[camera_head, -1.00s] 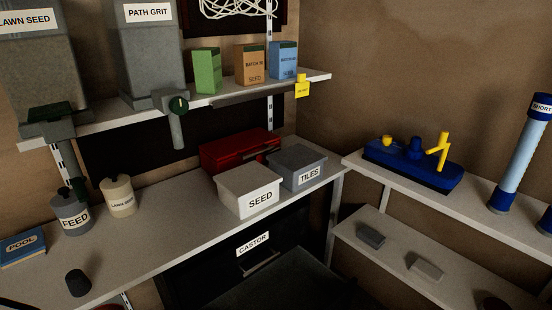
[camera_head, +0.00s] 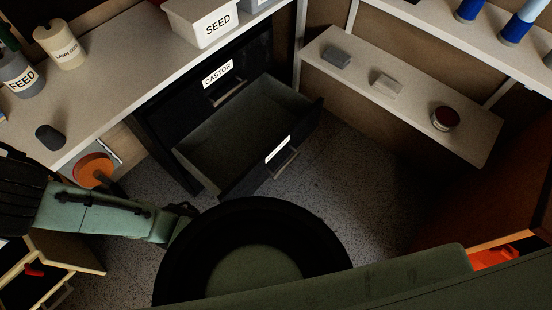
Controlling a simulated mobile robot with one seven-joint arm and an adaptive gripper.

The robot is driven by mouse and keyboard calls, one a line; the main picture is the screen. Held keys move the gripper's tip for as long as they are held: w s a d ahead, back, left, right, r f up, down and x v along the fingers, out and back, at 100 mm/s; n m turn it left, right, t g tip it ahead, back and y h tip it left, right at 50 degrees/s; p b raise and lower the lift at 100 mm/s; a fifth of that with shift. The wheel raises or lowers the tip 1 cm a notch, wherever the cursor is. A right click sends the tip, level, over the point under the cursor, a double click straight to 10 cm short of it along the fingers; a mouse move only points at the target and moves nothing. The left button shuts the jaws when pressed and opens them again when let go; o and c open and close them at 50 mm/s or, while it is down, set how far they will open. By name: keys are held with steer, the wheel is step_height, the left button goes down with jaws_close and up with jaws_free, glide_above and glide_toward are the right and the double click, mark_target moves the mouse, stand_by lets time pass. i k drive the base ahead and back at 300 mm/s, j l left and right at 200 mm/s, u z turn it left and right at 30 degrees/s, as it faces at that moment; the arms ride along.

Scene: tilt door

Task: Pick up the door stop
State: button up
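No item is marked as a door stop, and I cannot tell for sure which one it is. A grey block (camera_head: 337,56) and a paler block (camera_head: 386,84) lie apart on the low shelf at the right. A small dark rounded piece (camera_head: 50,137) sits near the front edge of the workbench at the left. My green arm reaches to the left edge of the picture. My gripper's fingertips do not show, and nothing held can be seen.
The drawer (camera_head: 275,152) under the CASTOR label stands open and looks empty inside. A round tin (camera_head: 445,118) is on the low shelf (camera_head: 468,132). The workbench (camera_head: 125,80) holds FEED and lawn seed pots. An orange disc (camera_head: 93,170) is below it. Speckled floor (camera_head: 345,190) is clear.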

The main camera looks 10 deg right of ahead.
mark_target(49, 137)
steer(key=u, duration=1.15)
